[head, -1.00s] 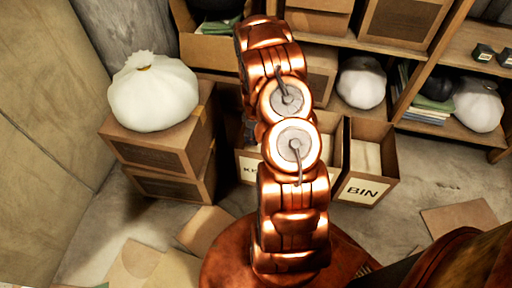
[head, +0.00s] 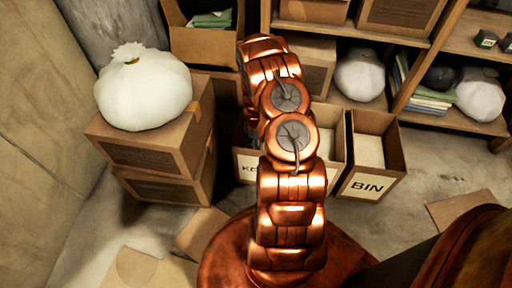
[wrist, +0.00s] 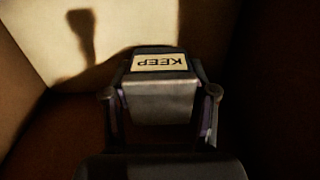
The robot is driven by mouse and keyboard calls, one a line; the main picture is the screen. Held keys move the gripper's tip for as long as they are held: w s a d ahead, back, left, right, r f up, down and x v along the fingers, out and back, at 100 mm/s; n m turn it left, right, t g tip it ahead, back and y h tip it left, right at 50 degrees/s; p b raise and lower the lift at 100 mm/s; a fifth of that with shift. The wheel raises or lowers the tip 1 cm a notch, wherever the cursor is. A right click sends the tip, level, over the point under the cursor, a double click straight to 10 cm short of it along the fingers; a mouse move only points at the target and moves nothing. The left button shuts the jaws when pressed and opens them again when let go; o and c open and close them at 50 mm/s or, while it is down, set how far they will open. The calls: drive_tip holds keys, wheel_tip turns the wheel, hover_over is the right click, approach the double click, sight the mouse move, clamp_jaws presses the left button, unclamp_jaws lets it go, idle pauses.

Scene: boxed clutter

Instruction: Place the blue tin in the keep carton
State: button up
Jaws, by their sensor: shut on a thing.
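My gripper (wrist: 160,82) is shut on a small boxy tin (wrist: 160,90) in the wrist view. The tin looks dark grey in this dim light, so I cannot make out blue; its label reads KEEP, upside down. Tan cardboard surfaces surround it, and a shadow falls on the bright one. I cannot tell whether the tin touches anything below. In the head view the keep carton (head: 246,164) stands on the floor, its label partly hidden behind my arm. My gripper is hidden there behind the arm.
A carton marked BIN (head: 367,186) stands at the right of the row. A white sack (head: 145,92) sits on stacked boxes (head: 150,150) at left. A wooden shelf (head: 455,70) with bags, books and small tins is behind. Flat cardboard lies on the floor.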

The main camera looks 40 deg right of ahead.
drive_tip(key=shift+f, duration=1.2)
drive_tip(key=shift+f, duration=0.15)
drive_tip(key=o, duration=1.4)
drive_tip(key=shift+c, duration=0.2)
